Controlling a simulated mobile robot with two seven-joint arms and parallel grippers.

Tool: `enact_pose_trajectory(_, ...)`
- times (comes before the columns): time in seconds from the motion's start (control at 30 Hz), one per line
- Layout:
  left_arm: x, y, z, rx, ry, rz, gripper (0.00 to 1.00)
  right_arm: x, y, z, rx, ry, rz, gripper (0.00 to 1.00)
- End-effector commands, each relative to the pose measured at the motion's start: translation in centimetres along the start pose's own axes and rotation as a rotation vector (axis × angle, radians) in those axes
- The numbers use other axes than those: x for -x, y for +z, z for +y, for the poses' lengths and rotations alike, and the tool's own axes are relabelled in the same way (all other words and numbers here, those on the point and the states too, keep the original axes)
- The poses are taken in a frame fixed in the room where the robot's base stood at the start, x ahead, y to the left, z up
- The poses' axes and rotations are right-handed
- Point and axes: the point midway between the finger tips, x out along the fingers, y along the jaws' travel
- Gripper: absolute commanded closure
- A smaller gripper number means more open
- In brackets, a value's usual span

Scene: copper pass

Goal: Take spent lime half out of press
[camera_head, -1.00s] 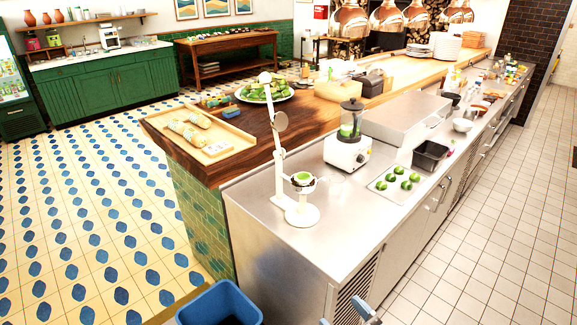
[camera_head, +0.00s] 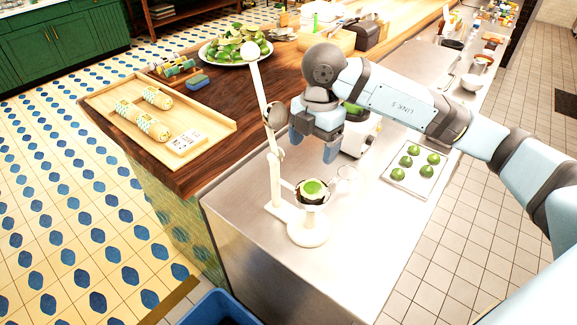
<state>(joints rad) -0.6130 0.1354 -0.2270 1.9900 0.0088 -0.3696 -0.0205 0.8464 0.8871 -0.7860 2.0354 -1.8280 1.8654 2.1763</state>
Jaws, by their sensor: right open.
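The white press (camera_head: 276,178) stands upright on the steel counter near its front left corner. Its long lever (camera_head: 257,85) is raised, with a white knob at the top. The green lime half (camera_head: 314,187) sits in the dark-rimmed cup of the press. My right gripper (camera_head: 313,148) is above the cup, a little behind it, pointing down. It is open and empty, apart from the lime. The right arm comes in from the right and hides most of the blender. My left gripper is not in view.
A blue bin (camera_head: 222,308) stands on the floor below the counter's end. A tray of several limes (camera_head: 408,182) lies right of the press. A wooden tray with wraps (camera_head: 100,100) and a plate of green food (camera_head: 235,60) are on the wooden counter. Bare steel surrounds the press base.

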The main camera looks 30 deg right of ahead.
Motion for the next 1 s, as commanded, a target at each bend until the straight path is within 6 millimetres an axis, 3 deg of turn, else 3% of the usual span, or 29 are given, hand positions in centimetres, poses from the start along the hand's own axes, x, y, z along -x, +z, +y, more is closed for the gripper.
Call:
enact_pose_trajectory(0.07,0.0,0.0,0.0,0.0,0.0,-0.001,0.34,0.8,1.2,-0.1,-0.048,-0.001,-0.061,0.19)
enact_pose_trajectory(0.17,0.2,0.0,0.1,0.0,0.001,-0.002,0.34,0.3,1.7,-0.2,-0.07,-0.004,-0.086,0.19)
enact_pose_trajectory(0.5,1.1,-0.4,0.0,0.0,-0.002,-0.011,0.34,-5.9,2.1,-0.2,-0.068,-0.005,-0.081,0.19)
enact_pose_trajectory(0.77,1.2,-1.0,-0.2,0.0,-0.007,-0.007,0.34,-7.9,2.1,-0.2,-0.067,-0.003,-0.079,0.19)
enact_pose_trajectory(1.0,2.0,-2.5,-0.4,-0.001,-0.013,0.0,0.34,-11.4,1.9,-0.3,-0.066,-0.004,-0.078,0.19)
